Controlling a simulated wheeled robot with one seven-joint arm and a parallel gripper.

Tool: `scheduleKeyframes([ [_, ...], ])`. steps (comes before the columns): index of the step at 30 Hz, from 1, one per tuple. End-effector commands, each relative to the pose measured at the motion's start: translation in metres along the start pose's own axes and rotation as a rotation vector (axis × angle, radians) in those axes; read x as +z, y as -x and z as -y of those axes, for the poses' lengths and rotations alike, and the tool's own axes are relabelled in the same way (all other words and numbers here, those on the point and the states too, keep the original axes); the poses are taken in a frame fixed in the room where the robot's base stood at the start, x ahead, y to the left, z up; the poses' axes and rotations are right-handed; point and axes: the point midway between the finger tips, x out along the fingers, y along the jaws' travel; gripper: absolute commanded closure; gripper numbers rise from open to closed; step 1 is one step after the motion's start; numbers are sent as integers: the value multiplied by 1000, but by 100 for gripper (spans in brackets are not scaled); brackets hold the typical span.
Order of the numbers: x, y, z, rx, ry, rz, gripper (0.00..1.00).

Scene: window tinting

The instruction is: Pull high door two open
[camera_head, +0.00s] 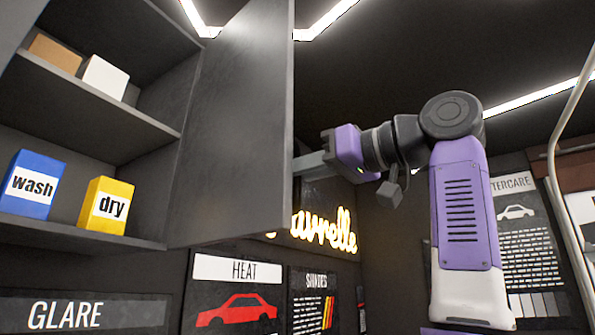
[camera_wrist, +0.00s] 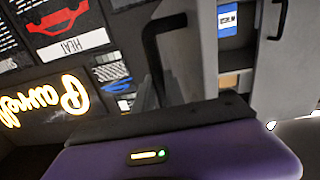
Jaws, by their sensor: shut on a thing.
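The dark grey cabinet door (camera_head: 235,125) is swung well open in the head view, seen from its inner side. It hangs beside the open cabinet (camera_head: 95,130). My gripper (camera_head: 308,164) reaches in from the right to the door's free edge, and its fingertips are partly hidden behind the door. In the wrist view the door (camera_wrist: 188,60) shows at a steep angle, with a black bar handle (camera_wrist: 151,52) on its outer face. My gripper is shut on this handle; the exact contact is hard to see.
The cabinet shelves hold a blue wash box (camera_head: 31,184), a yellow dry box (camera_head: 106,205), a white box (camera_head: 105,77) and a brown box (camera_head: 55,53). Posters and a lit sign (camera_head: 325,230) are on the wall. Another handle (camera_wrist: 278,20) shows in the wrist view.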

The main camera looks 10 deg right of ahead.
Motion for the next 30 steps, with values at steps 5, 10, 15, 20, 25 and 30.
scheduleKeyframes([
  [5, 0, 0, 0, 0, 1, -1, 64],
  [10, 0, 0, 0, 1, 0, 0, 64],
  [15, 0, 2, 0, 1, 1, 0, 64],
  [20, 2, 21, -1, 3, 2, -1, 64],
  [25, 3, 50, -1, 3, 2, -2, 64],
  [30, 1, 70, 0, 1, 1, -1, 64],
])
